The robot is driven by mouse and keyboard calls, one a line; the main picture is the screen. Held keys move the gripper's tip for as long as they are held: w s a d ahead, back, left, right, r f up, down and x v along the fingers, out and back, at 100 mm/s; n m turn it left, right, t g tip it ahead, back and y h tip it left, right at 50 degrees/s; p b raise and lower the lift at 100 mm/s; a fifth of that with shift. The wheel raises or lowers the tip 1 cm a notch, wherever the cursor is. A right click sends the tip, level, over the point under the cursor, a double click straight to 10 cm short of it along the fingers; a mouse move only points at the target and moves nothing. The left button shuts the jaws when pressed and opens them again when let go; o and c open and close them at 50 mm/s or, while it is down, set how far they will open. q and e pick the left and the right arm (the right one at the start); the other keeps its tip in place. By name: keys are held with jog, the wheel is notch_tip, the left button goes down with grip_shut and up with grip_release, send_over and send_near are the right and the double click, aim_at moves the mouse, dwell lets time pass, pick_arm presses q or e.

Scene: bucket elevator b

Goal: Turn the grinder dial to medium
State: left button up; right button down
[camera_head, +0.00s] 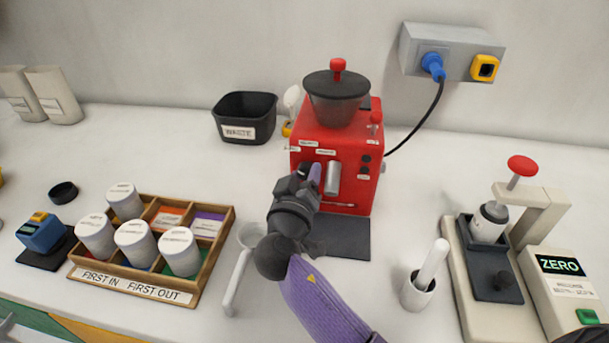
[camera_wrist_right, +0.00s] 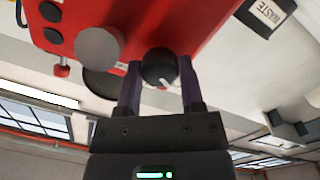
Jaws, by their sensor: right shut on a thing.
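The red grinder (camera_head: 330,140) stands against the back wall with a dark lidded hopper on top. My right gripper (camera_head: 314,175) reaches up to its front face. In the right wrist view the black round dial (camera_wrist_right: 158,66) sits between the two purple fingers of my right gripper (camera_wrist_right: 160,78), which are shut on it. A white mark shows on the dial's face. In the head view the gripper hides the dial, and the small labels on the grinder are too small to read. My left gripper is not seen.
A silver cylindrical knob (camera_wrist_right: 99,46) projects beside the dial. A black waste bin (camera_head: 245,118) stands left of the grinder. A wooden tray (camera_head: 150,290) with white canisters is at left. A white cup with a pestle (camera_head: 418,292) and a scale stand (camera_head: 470,300) are at right.

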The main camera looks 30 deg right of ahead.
jog(key=shift+n, duration=0.3)
jog(key=shift+n+p, duration=0.4)
jog(key=shift+n, duration=0.6)
jog(key=n+p, duration=0.1)
jog(key=n, duration=0.2)
jog(key=shift+r+n, duration=0.1)
jog(key=shift+n, duration=0.3)
jog(key=n+p, duration=0.2)
jog(key=n, duration=0.3)
jog(key=shift+n+t, duration=0.3)
jog(key=shift+t, duration=0.1)
jog(key=shift+c, duration=1.1)
grip_release()
